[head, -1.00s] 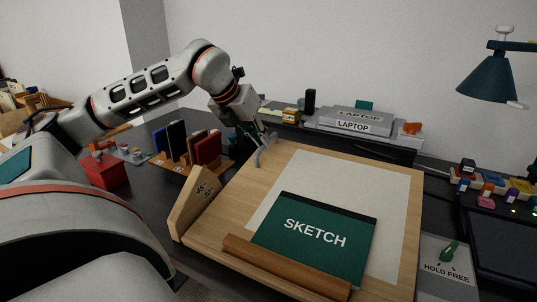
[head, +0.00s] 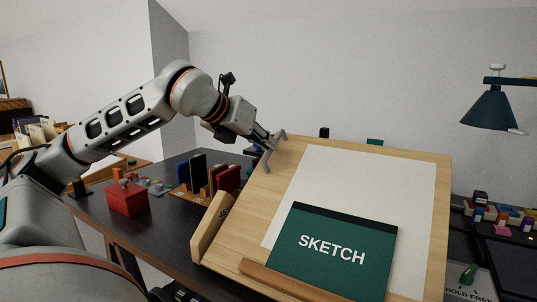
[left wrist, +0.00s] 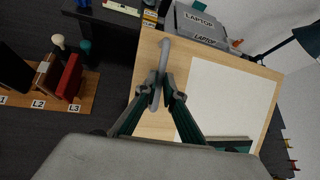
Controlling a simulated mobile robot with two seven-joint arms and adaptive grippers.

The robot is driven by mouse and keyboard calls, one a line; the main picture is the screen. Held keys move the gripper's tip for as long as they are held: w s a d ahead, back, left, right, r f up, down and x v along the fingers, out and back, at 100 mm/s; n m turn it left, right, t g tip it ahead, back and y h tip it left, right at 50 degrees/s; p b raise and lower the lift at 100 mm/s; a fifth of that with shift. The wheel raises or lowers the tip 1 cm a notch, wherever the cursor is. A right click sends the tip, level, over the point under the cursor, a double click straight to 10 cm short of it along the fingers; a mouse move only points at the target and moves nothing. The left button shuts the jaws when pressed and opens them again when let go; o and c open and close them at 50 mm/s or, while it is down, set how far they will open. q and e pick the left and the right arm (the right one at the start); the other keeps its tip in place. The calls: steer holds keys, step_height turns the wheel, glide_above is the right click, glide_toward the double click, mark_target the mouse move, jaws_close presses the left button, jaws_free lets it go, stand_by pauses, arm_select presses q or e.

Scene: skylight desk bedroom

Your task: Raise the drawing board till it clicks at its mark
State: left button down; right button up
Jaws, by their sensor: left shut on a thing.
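The wooden drawing board (head: 262,205) is tilted up, with a white sheet (head: 405,180) and a green SKETCH pad (head: 335,252) on it. The pad rests against a wooden ledge (head: 290,283). My left gripper (head: 272,147) is at the board's upper left edge, shut on a grey handle (left wrist: 165,48). The gripper (left wrist: 161,92) also shows in the left wrist view, with the handle between its fingers. The wooden side piece with angle marks (head: 208,232) stands at the board's left; its marks are mostly turned away and unreadable. My right gripper is not in view.
Left of the board are a red box (head: 126,198) and a rack of upright books (head: 198,175). Laptops (left wrist: 200,27) lie behind the board, hidden from the head. A blue lamp (head: 490,108) stands at the right, above small coloured items (head: 498,215).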

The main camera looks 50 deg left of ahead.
arm_select(q)
steer(key=shift+s+r, duration=0.25)
steer(key=shift+r, duration=0.25)
steer(key=c, duration=2.1)
jaws_free()
steer(key=shift+c, duration=0.2)
steer(key=shift+f, duration=0.1)
steer(key=v, duration=1.2)
steer(key=shift+s+f, duration=0.15)
